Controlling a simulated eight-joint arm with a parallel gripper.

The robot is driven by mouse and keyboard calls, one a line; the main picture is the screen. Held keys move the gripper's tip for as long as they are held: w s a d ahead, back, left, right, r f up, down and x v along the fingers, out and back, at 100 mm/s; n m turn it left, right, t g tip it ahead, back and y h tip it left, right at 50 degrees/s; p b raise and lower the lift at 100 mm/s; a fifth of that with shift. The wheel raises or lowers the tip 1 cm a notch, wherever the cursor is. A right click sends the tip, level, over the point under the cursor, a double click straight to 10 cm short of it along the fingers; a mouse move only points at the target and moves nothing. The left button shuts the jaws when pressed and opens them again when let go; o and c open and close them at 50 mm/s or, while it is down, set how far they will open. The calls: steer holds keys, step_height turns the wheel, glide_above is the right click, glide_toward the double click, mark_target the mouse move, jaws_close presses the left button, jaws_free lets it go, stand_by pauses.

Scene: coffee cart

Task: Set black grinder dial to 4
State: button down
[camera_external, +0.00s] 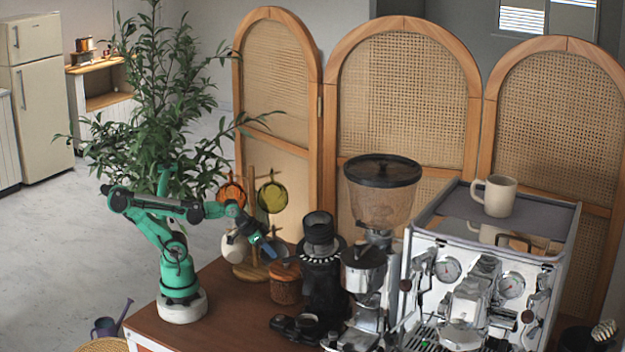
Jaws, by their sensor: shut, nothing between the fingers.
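The black grinder (324,283) stands on the cart to the right of my arm. Its dark dial collar (320,252) has pale marks around it, below the black top (319,228). The marks are too small to read, so I cannot tell the setting. My gripper (268,251) is shut and empty. It is in the air to the left of the grinder, apart from it, pointing down and right.
A mug stand (251,190) with hanging mugs is behind my gripper. A brown jar (285,284) stands left of the black grinder. A silver grinder with a clear hopper (383,200) and an espresso machine (490,265) stand to the right. The cart's front left top (235,325) is clear.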

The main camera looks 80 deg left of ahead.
steer(key=c, duration=0.9)
jaws_free()
steer(key=shift+r, duration=0.3)
steer(key=shift+o, duration=0.6)
step_height(320, 180, up, 17)
steer(key=shift+w+d+f, duration=0.15)
steer(key=shift+w+d, duration=0.05)
steer(key=shift+d, duration=0.15)
steer(key=g, duration=0.7)
glide_above(287, 258)
steer(key=shift+y, duration=0.4)
steer(key=shift+a+f, duration=0.1)
steer(key=shift+f, duration=5.45)
jaws_close()
